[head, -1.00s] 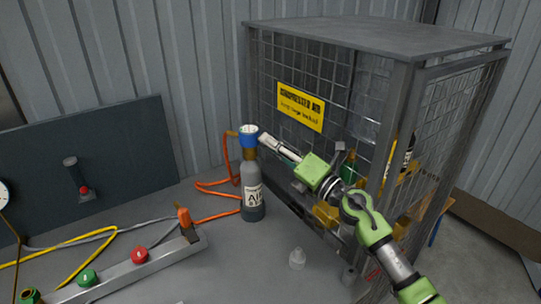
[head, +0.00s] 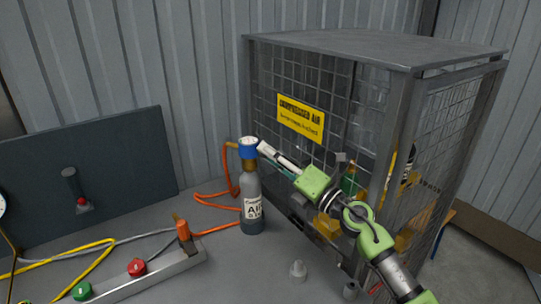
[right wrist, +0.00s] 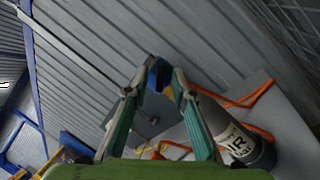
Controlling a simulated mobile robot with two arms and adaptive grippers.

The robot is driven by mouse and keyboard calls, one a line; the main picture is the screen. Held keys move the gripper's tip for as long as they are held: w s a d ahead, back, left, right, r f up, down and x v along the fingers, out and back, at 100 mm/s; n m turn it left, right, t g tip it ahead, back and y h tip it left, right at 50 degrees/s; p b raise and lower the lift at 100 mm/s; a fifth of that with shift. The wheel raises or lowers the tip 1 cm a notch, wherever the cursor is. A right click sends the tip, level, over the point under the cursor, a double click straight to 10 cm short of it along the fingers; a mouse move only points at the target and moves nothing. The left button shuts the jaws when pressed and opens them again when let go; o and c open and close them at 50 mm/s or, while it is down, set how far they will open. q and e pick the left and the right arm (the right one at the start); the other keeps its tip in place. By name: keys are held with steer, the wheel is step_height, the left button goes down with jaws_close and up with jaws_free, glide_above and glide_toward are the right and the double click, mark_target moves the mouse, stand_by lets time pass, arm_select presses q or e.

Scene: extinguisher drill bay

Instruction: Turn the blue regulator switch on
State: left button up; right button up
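The blue regulator switch (head: 248,149) is a blue collar with a pale round gauge face on top of the grey air cylinder (head: 252,190). The cylinder stands upright on the grey bench. My right gripper (head: 263,153) comes in from the right, its tips close beside the blue collar. In the right wrist view the two fingers (right wrist: 156,80) are apart, with the blue switch (right wrist: 158,70) showing between their tips; the cylinder (right wrist: 238,140) lies to the right. Contact cannot be told. My left gripper is not in view.
A wire-mesh cage (head: 345,60) with a yellow sign (head: 301,117) stands right behind my right arm. An orange hose (head: 215,197) curls left of the cylinder. A metal rail (head: 165,272) with red and green knobs lies front left.

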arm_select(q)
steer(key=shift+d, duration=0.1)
arm_select(e)
steer(key=v, duration=1.2)
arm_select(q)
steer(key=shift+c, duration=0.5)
